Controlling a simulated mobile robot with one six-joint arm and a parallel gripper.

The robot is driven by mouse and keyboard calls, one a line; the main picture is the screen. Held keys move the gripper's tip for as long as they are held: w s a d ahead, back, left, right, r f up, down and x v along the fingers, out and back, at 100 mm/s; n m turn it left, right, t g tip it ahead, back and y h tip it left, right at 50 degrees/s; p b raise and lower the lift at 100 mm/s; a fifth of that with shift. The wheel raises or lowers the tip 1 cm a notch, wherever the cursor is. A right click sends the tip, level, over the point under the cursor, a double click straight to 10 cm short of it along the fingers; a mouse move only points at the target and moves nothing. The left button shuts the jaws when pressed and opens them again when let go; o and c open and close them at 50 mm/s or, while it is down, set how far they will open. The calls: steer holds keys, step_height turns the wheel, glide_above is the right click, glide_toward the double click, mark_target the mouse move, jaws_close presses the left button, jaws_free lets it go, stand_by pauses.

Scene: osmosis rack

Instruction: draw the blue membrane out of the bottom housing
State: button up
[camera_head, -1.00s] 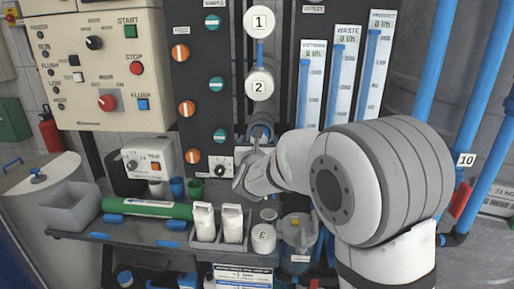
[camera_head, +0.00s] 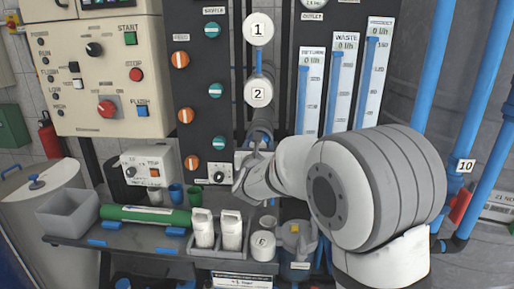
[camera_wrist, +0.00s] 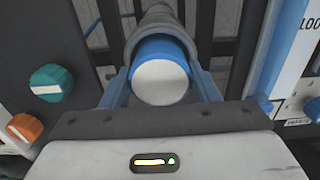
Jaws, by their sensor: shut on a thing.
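The blue membrane (camera_wrist: 160,48) shows in the wrist view as a blue band around a round white end face, pointing towards the camera. My gripper (camera_wrist: 160,90) is shut on it, one finger on each side. Behind the blue band is the grey mouth of the bottom housing (camera_wrist: 160,15); how much of the membrane is still inside is hidden. In the head view the bottom housing (camera_head: 263,118) hangs below the cap marked 2, and my gripper (camera_head: 254,153) is at its lower end, partly covered by my wrist.
A dark panel with teal and orange knobs (camera_head: 215,90) stands left of the housing, flow meters (camera_head: 342,85) right. Below is a grey bench with a green tube (camera_head: 145,215), white bottles (camera_head: 203,228), a round white cap (camera_head: 263,246) and a grey bin (camera_head: 68,212).

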steer(key=shift+r, duration=0.1)
steer(key=c, duration=0.4)
steer(key=shift+o, duration=0.2)
steer(key=s+b, duration=0.3)
steer(key=s, duration=0.7)
steer(key=shift+s+a, duration=0.25)
steer(key=shift+s, duration=0.1)
stand_by(1.5)
steer(key=o, duration=1.2)
steer(key=shift+f, duration=0.2)
